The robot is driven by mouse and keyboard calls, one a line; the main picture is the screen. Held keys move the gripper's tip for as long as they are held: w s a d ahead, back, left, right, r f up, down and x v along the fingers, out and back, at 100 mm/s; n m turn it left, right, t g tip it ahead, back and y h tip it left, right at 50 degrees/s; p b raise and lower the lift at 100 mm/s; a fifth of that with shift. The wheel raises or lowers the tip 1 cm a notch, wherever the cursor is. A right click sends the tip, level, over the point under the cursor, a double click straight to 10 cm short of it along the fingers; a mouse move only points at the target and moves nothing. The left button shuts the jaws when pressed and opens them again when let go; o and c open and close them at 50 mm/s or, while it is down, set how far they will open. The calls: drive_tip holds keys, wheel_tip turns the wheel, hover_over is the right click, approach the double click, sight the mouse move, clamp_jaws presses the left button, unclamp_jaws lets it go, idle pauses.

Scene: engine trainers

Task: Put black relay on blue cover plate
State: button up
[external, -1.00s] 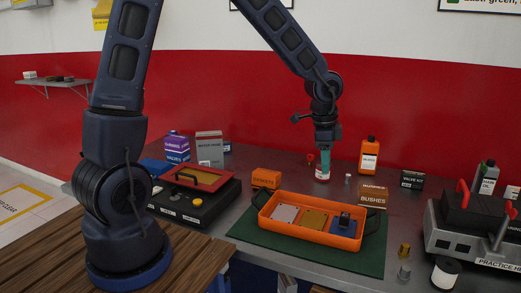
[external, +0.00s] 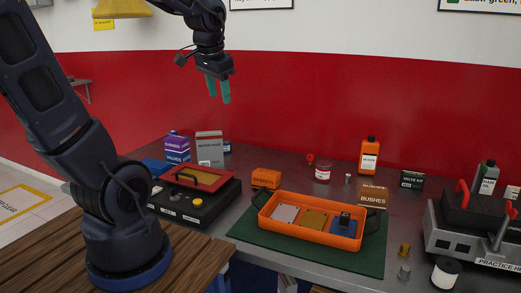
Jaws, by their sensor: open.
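The black relay (external: 345,220) sits on the blue cover plate (external: 336,229) at the right end of the orange tray (external: 312,237). The relay stands upright and looks in contact with the plate. My gripper (external: 219,98) is open and empty, high in the air above the back left of the bench, well apart from the relay. Its teal fingers point down.
The tray rests on a green mat (external: 375,262). A black case with a red frame (external: 218,176) stands left of it. A jar (external: 322,173), an orange bottle (external: 369,155) and small boxes stand behind. A grey machine (external: 455,235) is at the right. The air around my gripper is clear.

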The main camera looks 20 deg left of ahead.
drive_tip(key=s+a+r+n+t, duration=0.1)
drive_tip(key=s+a+r+n, duration=0.1)
drive_tip(key=s+a+n, duration=0.2)
drive_tip(key=s+a, duration=0.3)
drive_tip(key=s, duration=0.2)
drive_tip(key=shift+a+r+n+h, duration=0.2)
drive_tip(key=shift+r+n+h, duration=0.05)
drive_tip(key=shift+n+h, duration=0.05)
